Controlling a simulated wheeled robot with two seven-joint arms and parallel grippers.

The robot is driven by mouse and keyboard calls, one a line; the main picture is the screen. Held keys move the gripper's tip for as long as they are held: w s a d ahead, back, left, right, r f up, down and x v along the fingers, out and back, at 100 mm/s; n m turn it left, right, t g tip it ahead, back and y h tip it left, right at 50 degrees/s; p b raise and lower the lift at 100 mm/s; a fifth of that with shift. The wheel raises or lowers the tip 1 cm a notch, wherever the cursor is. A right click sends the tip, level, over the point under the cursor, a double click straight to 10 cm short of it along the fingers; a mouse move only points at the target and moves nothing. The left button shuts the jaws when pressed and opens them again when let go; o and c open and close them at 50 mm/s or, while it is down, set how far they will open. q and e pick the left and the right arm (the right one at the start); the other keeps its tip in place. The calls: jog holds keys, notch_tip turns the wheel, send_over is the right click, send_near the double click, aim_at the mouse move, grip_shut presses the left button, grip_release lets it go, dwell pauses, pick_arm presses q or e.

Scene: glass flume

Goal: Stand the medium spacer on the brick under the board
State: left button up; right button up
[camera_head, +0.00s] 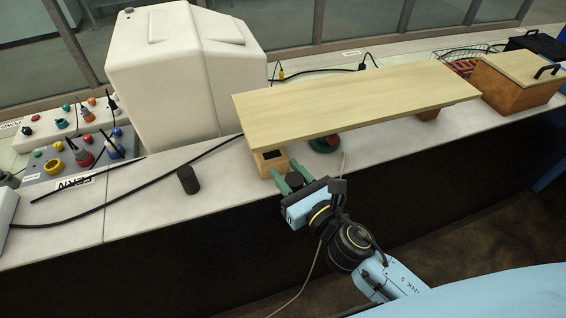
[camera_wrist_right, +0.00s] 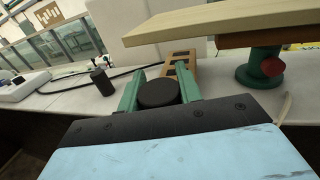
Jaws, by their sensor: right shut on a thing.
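My right gripper (camera_head: 292,184) is shut on a dark round spacer (camera_wrist_right: 158,93), which sits between its green fingers. I cannot tell from size alone whether this is the medium one. The gripper is at the bench's front edge, just in front of the brick (camera_head: 270,163) under the board's left end. The brick is orange-brown with dark holes and shows beyond the fingers in the wrist view (camera_wrist_right: 181,58). The pale wooden board (camera_head: 350,101) lies above it; a gap shows over the brick. My left gripper is not in view.
Another dark cylinder (camera_head: 187,179) stands on the bench at left. A green stand with a red knob (camera_wrist_right: 260,66) is under the board, right of the brick. Another brick (camera_head: 428,114) is under the board's right end. A black cable (camera_head: 130,191) crosses the left bench.

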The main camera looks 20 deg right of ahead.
jog(key=shift+s+a+y, duration=0.1)
jog(key=shift+a+y, duration=0.2)
jog(key=shift+a, duration=0.05)
jog(key=shift+w+a, duration=0.1)
jog(key=shift+w, duration=0.2)
jog(key=shift+w+a+f, duration=0.1)
jog(key=shift+w, duration=3)
jog(key=shift+w+a, duration=0.1)
jog(key=shift+w, duration=2.95)
jog(key=shift+f, duration=0.3)
jog(key=o, duration=1.2)
jog(key=shift+c, duration=0.2)
